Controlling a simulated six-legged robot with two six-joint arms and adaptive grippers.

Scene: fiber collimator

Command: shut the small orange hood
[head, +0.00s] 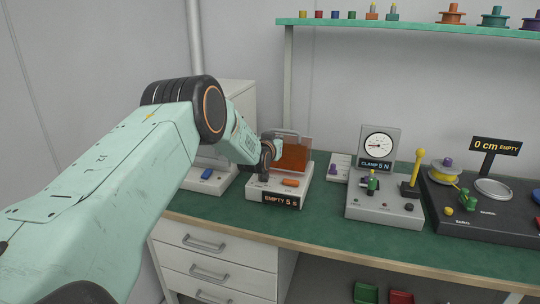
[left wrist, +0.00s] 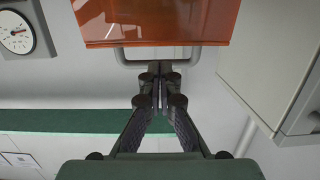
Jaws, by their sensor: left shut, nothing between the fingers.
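The small orange hood (head: 294,156) is a see-through panel standing upright at the back of a white box labelled "EMPTY", so it looks open. A grey loop-shaped bar shows along its top edge. In the left wrist view the orange panel (left wrist: 150,22) fills the top of the picture, with the grey bar just past it. My left gripper (head: 267,158) is at the hood's left side in the head view. Its fingers (left wrist: 160,72) are shut and empty, with the tips close to the grey bar; I cannot tell whether they touch.
An orange piece (head: 291,183) lies on the box front. Left of it is a white device with a blue button (head: 207,173). To the right stand a clamp station with a dial (head: 378,146) and a black station (head: 480,215). A green shelf (head: 420,26) hangs above.

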